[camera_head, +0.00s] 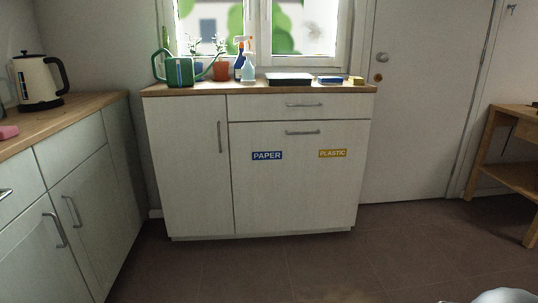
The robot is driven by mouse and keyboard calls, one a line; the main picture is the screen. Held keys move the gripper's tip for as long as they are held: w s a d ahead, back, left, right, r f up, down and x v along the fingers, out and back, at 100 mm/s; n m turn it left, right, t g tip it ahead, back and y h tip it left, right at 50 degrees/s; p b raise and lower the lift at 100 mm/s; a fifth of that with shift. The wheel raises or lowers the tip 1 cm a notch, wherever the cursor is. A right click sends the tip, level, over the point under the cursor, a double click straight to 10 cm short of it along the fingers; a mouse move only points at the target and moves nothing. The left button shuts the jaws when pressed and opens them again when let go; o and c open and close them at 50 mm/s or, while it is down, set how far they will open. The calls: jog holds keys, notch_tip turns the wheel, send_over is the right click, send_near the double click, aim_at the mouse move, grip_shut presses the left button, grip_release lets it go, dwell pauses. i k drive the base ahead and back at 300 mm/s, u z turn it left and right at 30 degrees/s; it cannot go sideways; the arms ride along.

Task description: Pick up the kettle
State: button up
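The kettle (36,82) is cream with a black handle on its right side and a dark base. It stands upright on the wooden counter (82,104) at the far left of the head view, near the wall. Nothing touches or covers it. My gripper is not in this view.
A pink item (8,132) lies nearer on the left counter. A cabinet (190,165) under the window carries a green watering can (180,71), spray bottles (249,68), a black tray (290,79) and sponges (330,80). A wooden bench (512,172) stands right. The middle floor is clear.

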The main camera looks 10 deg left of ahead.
aim_at(35, 82)
jog(key=u, duration=0.35)
jog(key=i, duration=1.85)
jog(key=u, duration=1.5)
jog(key=i, duration=1.05)
jog(key=u, duration=1.1)
